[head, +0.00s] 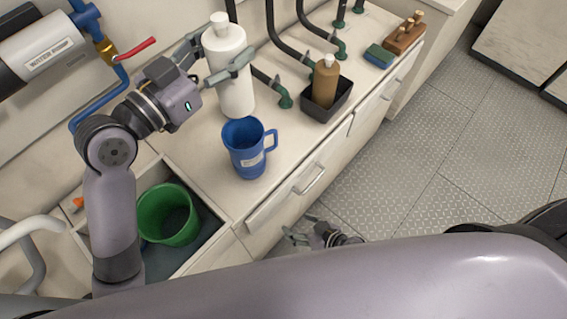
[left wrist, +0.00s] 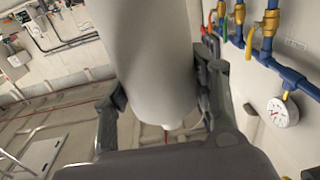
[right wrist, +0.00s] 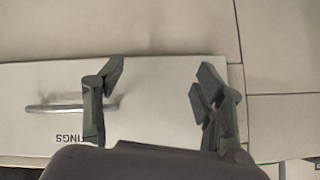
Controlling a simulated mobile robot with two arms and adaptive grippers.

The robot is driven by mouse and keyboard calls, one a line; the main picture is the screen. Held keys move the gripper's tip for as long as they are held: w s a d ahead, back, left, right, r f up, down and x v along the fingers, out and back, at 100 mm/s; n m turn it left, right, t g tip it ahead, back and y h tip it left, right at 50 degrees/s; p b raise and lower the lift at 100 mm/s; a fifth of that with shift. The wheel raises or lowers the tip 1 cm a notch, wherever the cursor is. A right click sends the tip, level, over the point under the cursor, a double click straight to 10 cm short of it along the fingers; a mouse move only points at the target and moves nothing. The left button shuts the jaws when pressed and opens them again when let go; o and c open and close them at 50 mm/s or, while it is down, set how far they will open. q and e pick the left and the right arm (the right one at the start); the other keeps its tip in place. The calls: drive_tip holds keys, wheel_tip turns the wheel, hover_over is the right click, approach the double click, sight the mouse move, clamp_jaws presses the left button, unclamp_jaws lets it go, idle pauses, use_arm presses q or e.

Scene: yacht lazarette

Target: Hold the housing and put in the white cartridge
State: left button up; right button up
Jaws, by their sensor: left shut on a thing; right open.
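The white cartridge (head: 229,85) is a tall white cylinder with a narrow knob at its top end, above the counter behind the housing. My left gripper (head: 222,62) is shut around its upper part. The cartridge fills the middle of the left wrist view (left wrist: 155,60) between the fingers. I cannot tell whether its bottom touches the counter. The blue housing (head: 247,160), a mug-like cup with a side handle and a pale label, stands upright and open-topped near the counter's front edge. My right gripper (head: 308,232) is open and empty, low in front of the drawers; its fingers (right wrist: 155,105) also show in the right wrist view.
A green bucket (head: 168,214) sits in a recess at left. A brown bottle (head: 325,80) stands in a black tray (head: 328,107) right of the housing, with black hoses (head: 283,40) behind. A drawer handle (head: 309,179) juts out below the counter. Blue pipes and a water pump (head: 55,50) are at upper left.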

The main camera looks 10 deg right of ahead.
drive_tip(key=o, duration=0.4)
drive_tip(key=w+a+r+t+y, duration=0.1)
drive_tip(key=r, duration=0.4)
drive_tip(key=w+a+r+n+t+y, duration=0.1)
drive_tip(key=w+r, duration=0.1)
drive_tip(key=r, duration=0.3)
drive_tip(key=w+a+r+t, duration=0.1)
drive_tip(key=w+r, duration=0.1)
drive_tip(key=r, duration=0.2)
drive_tip(key=shift+w+r+n+y, duration=0.2)
drive_tip(key=shift+r+n+y, duration=0.1)
drive_tip(key=shift+r+y, duration=0.1)
drive_tip(key=shift+o, duration=1.3)
wheel_tip(320, 180, up, 13)
drive_tip(key=w+n+t+y, duration=0.1)
drive_tip(key=t+y, duration=0.1)
drive_tip(key=t, duration=0.1)
drive_tip(key=shift+w+a+f, duration=0.15)
drive_tip(key=shift+w+a, duration=0.15)
drive_tip(key=shift+a, duration=0.1)
approach(233, 128)
drive_tip(key=x, duration=0.6)
drive_tip(key=shift+f, duration=0.1)
drive_tip(key=shift+c, duration=0.5)
drive_tip(key=c, duration=1.4)
drive_tip(key=shift+o, duration=0.2)
